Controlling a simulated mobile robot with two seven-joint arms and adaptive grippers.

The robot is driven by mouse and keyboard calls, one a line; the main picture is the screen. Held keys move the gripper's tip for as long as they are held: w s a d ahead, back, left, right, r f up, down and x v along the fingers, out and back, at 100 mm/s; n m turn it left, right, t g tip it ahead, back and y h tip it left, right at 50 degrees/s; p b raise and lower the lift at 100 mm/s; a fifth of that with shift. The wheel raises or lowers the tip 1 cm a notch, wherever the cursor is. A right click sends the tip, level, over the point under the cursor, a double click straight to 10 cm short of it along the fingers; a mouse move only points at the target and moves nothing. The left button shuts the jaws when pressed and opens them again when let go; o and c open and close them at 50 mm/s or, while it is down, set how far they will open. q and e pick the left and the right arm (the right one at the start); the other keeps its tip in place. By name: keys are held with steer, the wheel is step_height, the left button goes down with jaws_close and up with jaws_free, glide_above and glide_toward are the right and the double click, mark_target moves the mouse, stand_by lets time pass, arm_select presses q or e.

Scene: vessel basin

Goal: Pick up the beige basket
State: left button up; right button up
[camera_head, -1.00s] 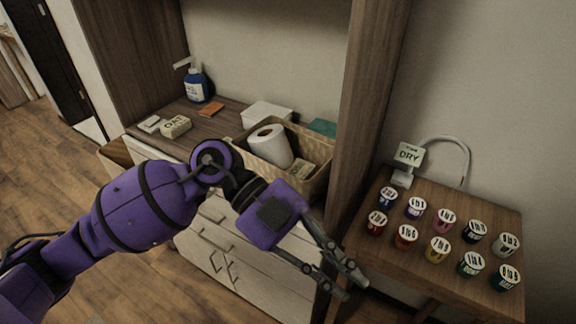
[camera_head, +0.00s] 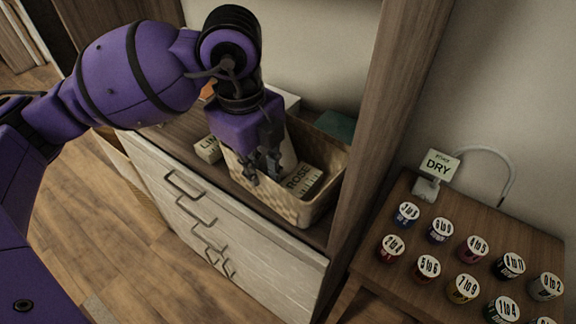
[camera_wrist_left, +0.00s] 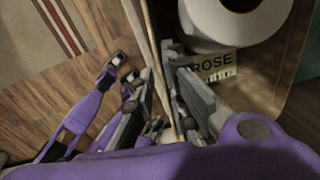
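The beige basket (camera_head: 302,209) stands on the wooden cabinet top, its front wall facing me. In the left wrist view its thin rim (camera_wrist_left: 152,28) runs between the two fingers of my left gripper. My left gripper (camera_head: 263,172) points down at the basket's front wall, left of its middle. It also shows in the left wrist view (camera_wrist_left: 161,80), with one finger outside the wall and one inside. The fingers look apart, with narrow gaps beside the rim. The arm hides the basket's left part. My right gripper is not seen.
A box marked ROSE (camera_head: 303,181) and a white paper roll (camera_wrist_left: 235,16) are inside the basket. A small box (camera_head: 207,150) sits left of it. A wooden side panel (camera_head: 372,120) stands close right. A side table (camera_head: 407,290) holds several labelled jars.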

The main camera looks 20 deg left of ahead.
mark_target(264, 200)
arm_select(q)
steer(key=shift+f, duration=0.7)
steer(key=shift+w+f, duration=0.15)
steer(key=shift+f, duration=0.9)
steer(key=f, duration=0.3)
steer(key=shift+w+f, duration=0.2)
steer(key=shift+f, duration=0.15)
jaws_close()
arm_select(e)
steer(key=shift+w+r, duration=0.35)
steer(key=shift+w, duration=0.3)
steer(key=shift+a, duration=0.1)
